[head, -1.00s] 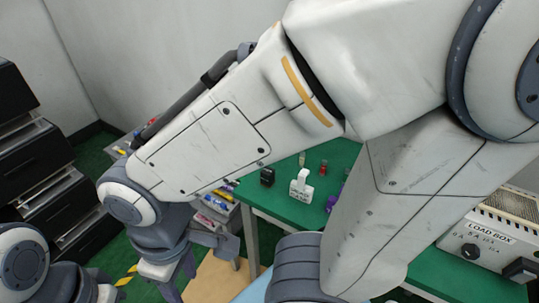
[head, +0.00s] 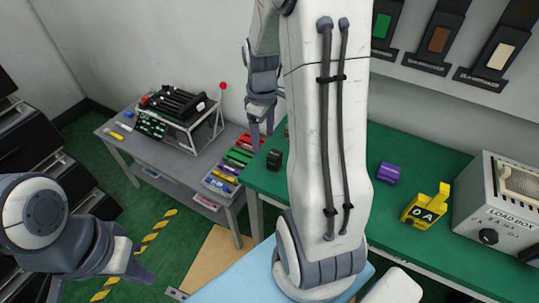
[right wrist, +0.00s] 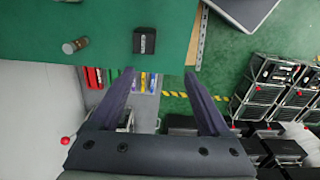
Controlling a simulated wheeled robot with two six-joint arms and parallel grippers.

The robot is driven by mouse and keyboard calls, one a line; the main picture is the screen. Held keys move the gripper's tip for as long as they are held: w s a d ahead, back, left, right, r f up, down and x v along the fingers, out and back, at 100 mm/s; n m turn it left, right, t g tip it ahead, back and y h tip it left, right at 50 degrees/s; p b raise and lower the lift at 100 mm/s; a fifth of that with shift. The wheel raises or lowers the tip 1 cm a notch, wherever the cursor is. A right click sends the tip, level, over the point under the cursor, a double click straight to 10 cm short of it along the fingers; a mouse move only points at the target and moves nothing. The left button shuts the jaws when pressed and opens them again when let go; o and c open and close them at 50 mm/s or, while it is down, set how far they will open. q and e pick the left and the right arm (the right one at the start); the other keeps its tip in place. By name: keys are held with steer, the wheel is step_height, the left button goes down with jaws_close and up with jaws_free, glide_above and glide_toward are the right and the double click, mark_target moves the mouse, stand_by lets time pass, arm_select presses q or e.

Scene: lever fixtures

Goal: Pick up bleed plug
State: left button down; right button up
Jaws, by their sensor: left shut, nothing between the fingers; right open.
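I cannot tell for sure which thing is the bleed plug. A small grey-brown cylinder (right wrist: 75,46) lies on the green bench in the right wrist view and may be it. Next to it is a small black block (right wrist: 144,41), also on the bench in the head view (head: 275,160). My right gripper (head: 262,132) is open and empty near the bench's left end; its spread fingers show in the right wrist view (right wrist: 159,76), apart from both things. My left gripper (head: 100,280) is shut and empty at the lower left. My right arm hides the middle of the bench.
The green bench (head: 415,165) also bears a purple block (head: 388,172), a yellow "0A" piece (head: 426,206) and a load box (head: 500,205). A grey cart (head: 120,140) with a black rack (head: 178,112) and coloured items stands left of it. Wall panels hang behind.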

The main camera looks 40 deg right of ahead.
mark_target(275, 154)
steer(key=d, duration=0.1)
steer(key=d+f, duration=0.1)
steer(key=d, duration=0.1)
steer(key=shift+s+d+f, duration=0.2)
steer(key=shift+s+d, duration=0.2)
step_height(275, 154, down, 5)
steer(key=shift+d+r, duration=0.1)
steer(key=shift+r, duration=0.1)
steer(key=f, duration=0.3)
steer(key=f+p, duration=0.1)
steer(key=f, duration=0.1)
steer(key=shift+a+f, duration=0.25)
steer(key=shift+f, duration=0.05)
jaws_close()
